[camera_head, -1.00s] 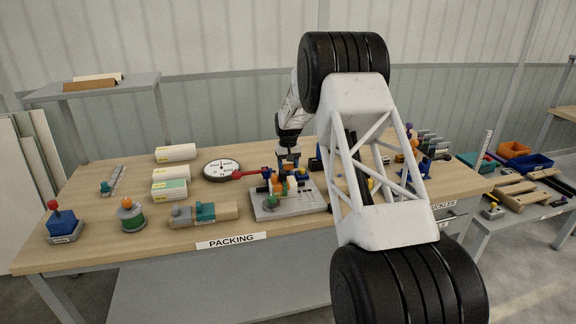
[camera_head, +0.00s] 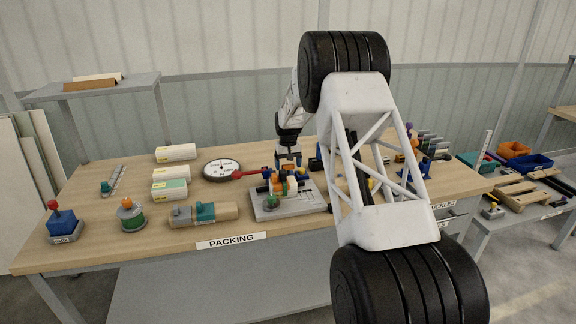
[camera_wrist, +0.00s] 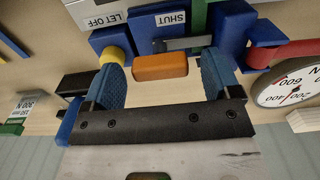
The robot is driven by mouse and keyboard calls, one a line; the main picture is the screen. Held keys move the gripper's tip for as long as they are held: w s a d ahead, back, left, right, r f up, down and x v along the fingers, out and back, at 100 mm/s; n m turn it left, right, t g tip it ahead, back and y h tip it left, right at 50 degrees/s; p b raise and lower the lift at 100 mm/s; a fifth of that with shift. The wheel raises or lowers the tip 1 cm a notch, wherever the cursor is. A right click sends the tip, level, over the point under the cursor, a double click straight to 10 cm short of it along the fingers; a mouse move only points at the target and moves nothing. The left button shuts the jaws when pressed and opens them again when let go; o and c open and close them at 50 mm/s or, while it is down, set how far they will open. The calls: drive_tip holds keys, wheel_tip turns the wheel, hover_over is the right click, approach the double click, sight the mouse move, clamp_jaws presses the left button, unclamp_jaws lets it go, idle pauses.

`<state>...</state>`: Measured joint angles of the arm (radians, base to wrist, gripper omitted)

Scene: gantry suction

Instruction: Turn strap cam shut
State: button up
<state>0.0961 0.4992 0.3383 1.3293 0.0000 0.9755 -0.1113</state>
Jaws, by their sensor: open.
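A strap fixture on a grey base plate (camera_head: 262,212) stands at the front middle of the bench. An orange bar (camera_wrist: 160,66), which looks like the cam's handle, lies between my gripper's blue fingertips (camera_wrist: 162,80). My gripper is open, with a gap visible on each side of the bar. A yellow round part (camera_wrist: 112,56) sits close by the left fingertip. In the head view the fingertips are hard to make out among the fixture parts.
A dial gauge (camera_head: 221,169) with a red arm (camera_head: 250,173) adjoins the fixture on the left. A teal-and-tan device (camera_head: 204,212) and a green-and-orange knob unit (camera_head: 131,214) stand left along the bench front. White boxes (camera_head: 176,152) lie behind. A white frame with black rollers blocks the right centre.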

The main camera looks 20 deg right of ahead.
sight(288, 165)
drive_tip(key=shift+r, duration=3.75)
drive_tip(key=shift+s+a+r, duration=0.1)
drive_tip(key=shift+s+r, duration=0.3)
drive_tip(key=shift+r, duration=0.05)
drive_tip(key=s+a+r, duration=0.2)
drive_tip(key=s+r, duration=0.4)
drive_tip(key=s, duration=0.5)
drive_tip(key=s+a+r+t, duration=0.1)
drive_tip(key=s+a+r, duration=0.1)
drive_tip(key=s+r, duration=0.6)
drive_tip(key=s+a+r, duration=0.2)
drive_tip(key=s+r, duration=0.2)
drive_tip(key=s, duration=0.9)
drive_tip(key=s+a+f, duration=0.1)
drive_tip(key=s+f, duration=0.1)
drive_tip(key=s, duration=1.6)
drive_tip(key=s+a+f+t, duration=0.1)
drive_tip(key=s+a+f, duration=0.1)
drive_tip(key=s, duration=1.6)
drive_tip(key=shift+f+t, duration=0.3)
drive_tip(key=shift+f, duration=0.1)
